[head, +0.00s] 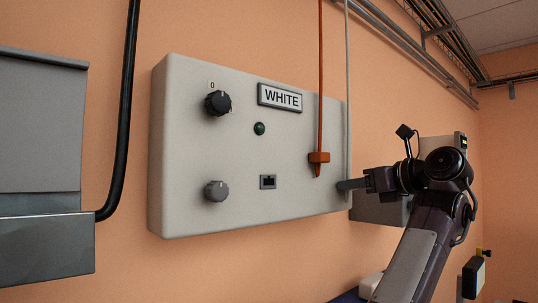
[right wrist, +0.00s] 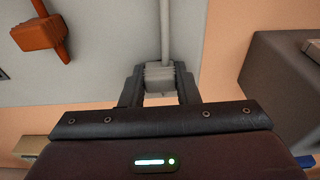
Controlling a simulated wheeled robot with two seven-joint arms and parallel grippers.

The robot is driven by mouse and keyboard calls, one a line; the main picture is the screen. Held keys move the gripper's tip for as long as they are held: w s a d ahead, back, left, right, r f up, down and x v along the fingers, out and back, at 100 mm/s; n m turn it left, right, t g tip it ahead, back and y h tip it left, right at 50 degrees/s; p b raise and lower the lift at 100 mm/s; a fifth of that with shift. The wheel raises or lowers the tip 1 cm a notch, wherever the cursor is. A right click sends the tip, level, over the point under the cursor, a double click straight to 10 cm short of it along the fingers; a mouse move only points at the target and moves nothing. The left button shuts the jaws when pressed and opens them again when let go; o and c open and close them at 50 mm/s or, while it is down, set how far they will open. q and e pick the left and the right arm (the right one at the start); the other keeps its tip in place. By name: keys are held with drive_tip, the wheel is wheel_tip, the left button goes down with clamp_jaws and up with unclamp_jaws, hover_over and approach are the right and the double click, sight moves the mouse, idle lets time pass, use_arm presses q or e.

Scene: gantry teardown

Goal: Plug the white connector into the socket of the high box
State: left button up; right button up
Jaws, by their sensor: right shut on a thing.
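The high box (head: 225,130) is a pale grey panel on the orange wall with a WHITE label (head: 280,97). Its dark socket (head: 268,182) is low and right of its middle, and empty. My right gripper (head: 346,186) is at the box's right edge, to the right of the socket. It is shut on the white connector (right wrist: 159,73), which hangs from a pale cable (head: 347,100). In the right wrist view the connector sits between both fingers of the gripper (right wrist: 160,85), cable upward. In the head view the fingers mostly hide it. My left gripper is not in view.
An orange connector (head: 318,160) hangs on an orange cable between the socket and my right gripper. Two knobs (head: 217,103) (head: 216,191) and a green lamp (head: 259,128) are on the box. A grey cabinet (head: 40,130) with a black cable stands at the left.

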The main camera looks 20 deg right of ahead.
drive_tip(key=b+v, duration=0.1)
drive_tip(key=v, duration=0.3)
drive_tip(key=f+b+v, duration=0.1)
drive_tip(key=v, duration=0.1)
drive_tip(key=shift+b, duration=0.3)
idle(0.4)
